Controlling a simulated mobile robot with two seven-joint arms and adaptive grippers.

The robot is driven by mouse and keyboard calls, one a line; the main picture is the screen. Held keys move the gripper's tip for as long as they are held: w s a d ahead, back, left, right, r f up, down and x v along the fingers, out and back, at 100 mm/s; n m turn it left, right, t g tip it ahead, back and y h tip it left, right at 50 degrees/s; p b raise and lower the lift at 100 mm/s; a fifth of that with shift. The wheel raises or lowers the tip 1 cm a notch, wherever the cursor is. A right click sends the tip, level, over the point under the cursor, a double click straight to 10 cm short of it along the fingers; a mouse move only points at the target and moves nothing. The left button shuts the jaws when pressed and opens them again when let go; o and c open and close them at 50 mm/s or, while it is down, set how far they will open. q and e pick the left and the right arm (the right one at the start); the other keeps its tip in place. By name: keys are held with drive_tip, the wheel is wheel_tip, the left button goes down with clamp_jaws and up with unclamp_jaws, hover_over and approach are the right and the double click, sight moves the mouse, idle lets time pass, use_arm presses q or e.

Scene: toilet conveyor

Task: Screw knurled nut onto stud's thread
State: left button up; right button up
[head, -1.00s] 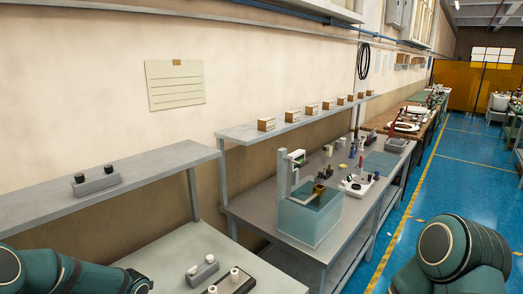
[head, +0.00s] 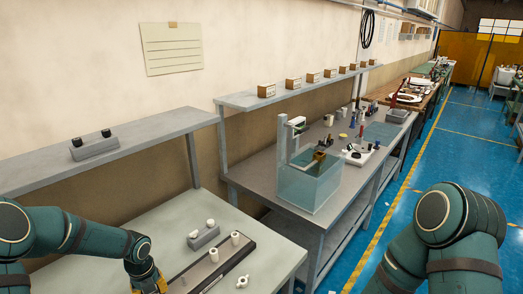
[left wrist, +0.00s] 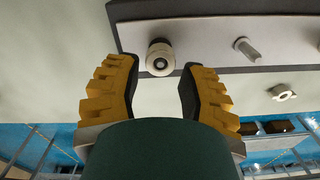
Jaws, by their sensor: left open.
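A dark-edged plate (head: 235,256) lies on the pale table, with two small white upright pieces on it, one (head: 213,255) nearer and one (head: 235,237) farther. A loose white ring-like nut (head: 242,282) lies on the table beside the plate. In the left wrist view a round white piece with a dark centre (left wrist: 160,58) shows between the fingertips. A plain pale stud (left wrist: 247,50) stands on the plate, and the loose nut (left wrist: 283,95) lies off its edge. My left gripper (left wrist: 160,80) is open and empty; it also shows at the head view's lower edge (head: 148,281). My right gripper is out of view.
A grey block (head: 204,238) with two white knobs stands behind the plate. A shelf (head: 120,148) above holds a similar block (head: 94,148) with black knobs. A clear tank (head: 311,182) stands on the neighbouring bench. The table's near right part is mostly clear.

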use_arm(q)
drive_tip(key=n+b, duration=0.2)
drive_tip(key=n, duration=0.3)
drive_tip(key=shift+n, duration=0.3)
drive_tip(key=n+b, duration=0.1)
drive_tip(key=n, duration=0.2)
drive_tip(key=shift+n+b, duration=0.3)
drive_tip(key=shift+n, duration=0.1)
drive_tip(key=n+b, duration=0.1)
drive_tip(key=n, duration=0.3)
drive_tip(key=shift+n+b, duration=0.35)
drive_tip(key=shift+n, duration=0.05)
drive_tip(key=n+b, duration=0.1)
drive_tip(key=n, duration=0.2)
drive_tip(key=shift+s+f, duration=0.1)
drive_tip(key=shift+n, duration=1.1)
drive_tip(key=shift+b, duration=0.3)
drive_tip(key=shift+f+b, duration=1.05)
drive_tip(key=shift+f, duration=0.4)
